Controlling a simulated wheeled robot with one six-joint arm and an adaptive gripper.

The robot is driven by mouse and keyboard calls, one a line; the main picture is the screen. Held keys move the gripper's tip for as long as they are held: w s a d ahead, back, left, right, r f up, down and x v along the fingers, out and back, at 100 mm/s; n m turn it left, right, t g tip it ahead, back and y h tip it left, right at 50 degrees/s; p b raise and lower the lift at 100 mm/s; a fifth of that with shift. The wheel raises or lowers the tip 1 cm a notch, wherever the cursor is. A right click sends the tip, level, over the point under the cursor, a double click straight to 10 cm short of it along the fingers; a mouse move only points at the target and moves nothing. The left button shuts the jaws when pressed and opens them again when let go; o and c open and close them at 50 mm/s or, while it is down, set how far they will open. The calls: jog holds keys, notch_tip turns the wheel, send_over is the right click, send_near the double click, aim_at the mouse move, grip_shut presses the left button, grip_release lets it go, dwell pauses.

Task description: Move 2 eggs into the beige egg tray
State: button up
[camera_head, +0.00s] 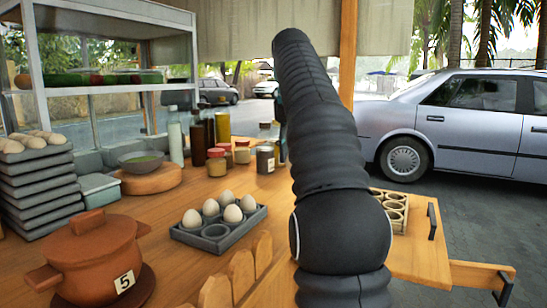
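Several pale eggs (232,213) sit upright in a dark grey egg tray (243,232) at the middle of the counter. The front cup of that tray is empty. The beige egg tray (404,197) lies on the right part of the counter, partly hidden behind my black arm. My arm rises through the middle of the view, between the two trays in the picture. My gripper itself does not show, so I cannot see whether it holds anything.
A brown clay pot (95,250) marked 5 stands front left. Stacked grey trays (40,185) with more eggs on top stand far left. A bowl on a wooden board (150,180), jars (217,162) and bottles (222,124) line the back.

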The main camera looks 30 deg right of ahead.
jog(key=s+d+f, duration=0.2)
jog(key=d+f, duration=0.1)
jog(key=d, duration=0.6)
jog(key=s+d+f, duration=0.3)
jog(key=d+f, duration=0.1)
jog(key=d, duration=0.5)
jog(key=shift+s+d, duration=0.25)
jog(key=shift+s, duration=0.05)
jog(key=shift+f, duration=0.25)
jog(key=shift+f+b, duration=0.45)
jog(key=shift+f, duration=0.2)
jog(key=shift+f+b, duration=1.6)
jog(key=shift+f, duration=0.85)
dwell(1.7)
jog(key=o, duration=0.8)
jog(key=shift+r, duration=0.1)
